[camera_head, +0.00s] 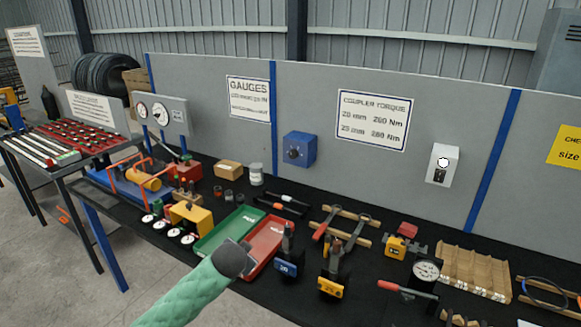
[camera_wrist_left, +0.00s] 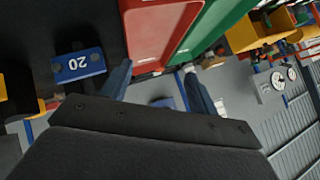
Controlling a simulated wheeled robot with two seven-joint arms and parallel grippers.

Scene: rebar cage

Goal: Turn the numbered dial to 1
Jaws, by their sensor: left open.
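A blue box (camera_head: 299,149) with a dark round knob is mounted on the grey wall panel, left of the coupler torque sign. Faint marks ring the knob, but they are too small to read, so I cannot tell its setting. My left gripper (camera_head: 237,258) is above the red tray, below and left of the box in the picture, and well apart from it. In the left wrist view, its two fingers (camera_wrist_left: 158,75) are spread with nothing held between them. A blurred bluish patch shows between them; I cannot tell what it is. My right gripper is not in view.
A green tray (camera_head: 228,232) and red tray (camera_head: 272,238) lie on the black table. Blue-based tool 20 (camera_head: 287,268) and a yellow-based tool (camera_head: 331,285) stand to the right. A white box (camera_head: 442,165) is on the wall. A tin (camera_head: 256,174) stands at the back.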

